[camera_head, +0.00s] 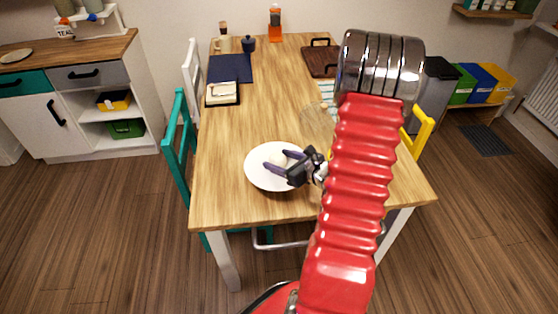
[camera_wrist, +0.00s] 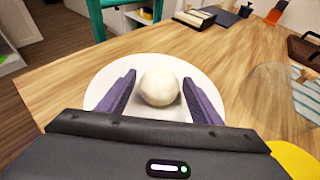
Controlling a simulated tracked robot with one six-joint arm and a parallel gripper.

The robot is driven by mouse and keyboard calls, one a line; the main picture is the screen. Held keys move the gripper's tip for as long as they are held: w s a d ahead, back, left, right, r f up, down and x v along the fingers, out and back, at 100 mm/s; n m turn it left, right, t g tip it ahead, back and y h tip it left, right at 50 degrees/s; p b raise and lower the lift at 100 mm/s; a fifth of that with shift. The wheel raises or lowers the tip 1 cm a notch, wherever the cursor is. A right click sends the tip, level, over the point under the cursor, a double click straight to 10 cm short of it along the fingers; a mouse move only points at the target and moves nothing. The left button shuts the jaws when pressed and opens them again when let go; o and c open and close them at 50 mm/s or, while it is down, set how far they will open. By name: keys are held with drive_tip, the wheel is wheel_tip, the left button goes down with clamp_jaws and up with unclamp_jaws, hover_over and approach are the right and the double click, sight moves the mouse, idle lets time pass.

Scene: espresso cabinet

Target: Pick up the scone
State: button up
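A pale, round, ball-like thing, apparently the scone (camera_wrist: 160,88), sits on a white plate (camera_wrist: 100,92) in the wrist view. In the head view the plate (camera_head: 259,178) lies near the front edge of the wooden table. My gripper (camera_head: 279,160) is over the plate, with its two purple fingers spread. In the wrist view my gripper (camera_wrist: 159,79) has one finger on each side of the scone, with narrow gaps showing. The scone is mostly hidden by the fingers in the head view.
A clear glass-like object (camera_head: 316,122) stands right of the plate, partly behind my arm. A dark blue mat (camera_head: 230,69), a dark-edged board with a pale item (camera_head: 222,94), an orange bottle (camera_head: 275,22) and a brown tray (camera_head: 319,62) are farther back. Chairs flank the table.

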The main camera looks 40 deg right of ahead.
sight(280, 158)
drive_tip(key=c, duration=0.9)
drive_tip(key=shift+r, duration=0.15)
drive_tip(key=shift+r, duration=4.85)
